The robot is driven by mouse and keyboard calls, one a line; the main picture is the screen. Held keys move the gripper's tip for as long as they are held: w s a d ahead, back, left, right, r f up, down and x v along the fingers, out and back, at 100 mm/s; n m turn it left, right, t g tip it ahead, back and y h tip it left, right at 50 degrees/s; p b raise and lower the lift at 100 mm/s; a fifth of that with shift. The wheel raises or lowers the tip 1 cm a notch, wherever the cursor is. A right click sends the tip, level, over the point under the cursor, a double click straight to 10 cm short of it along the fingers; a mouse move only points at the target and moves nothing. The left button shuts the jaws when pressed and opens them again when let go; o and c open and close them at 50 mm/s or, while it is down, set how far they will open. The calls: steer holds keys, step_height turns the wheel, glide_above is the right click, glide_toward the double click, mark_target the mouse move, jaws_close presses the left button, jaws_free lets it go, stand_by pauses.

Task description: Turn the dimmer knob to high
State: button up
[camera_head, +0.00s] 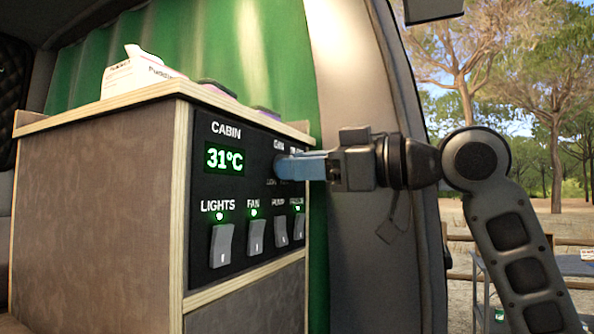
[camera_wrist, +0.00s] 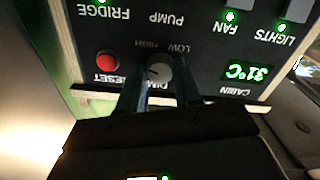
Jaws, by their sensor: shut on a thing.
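The dimmer knob (camera_wrist: 158,72) is a small grey round knob on the black control panel (camera_wrist: 215,55), seen upside down in the wrist view. A pale mark shows on its face, toward the picture's left. The LOW and HIGH labels are printed just above it in that view, LOW to the right and HIGH to the left. My gripper (camera_head: 288,166) reaches the panel from the right in the head view, its blue fingers shut on the knob. The fingers mostly hide the knob in the head view and cover part of the DIM label in the wrist view.
A red RESET button (camera_wrist: 107,62) sits close beside the fingers. Switches for lights (camera_head: 221,245), fan (camera_head: 256,237), pump and fridge line the lower panel. A display (camera_head: 224,159) reads 31°C. A white carton (camera_head: 138,75) stands on the cabinet top. The van's door pillar is to the right.

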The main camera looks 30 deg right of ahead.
steer(key=shift+a, duration=0.15)
steer(key=o, duration=1)
steer(key=shift+o, duration=0.2)
steer(key=v, duration=0.8)
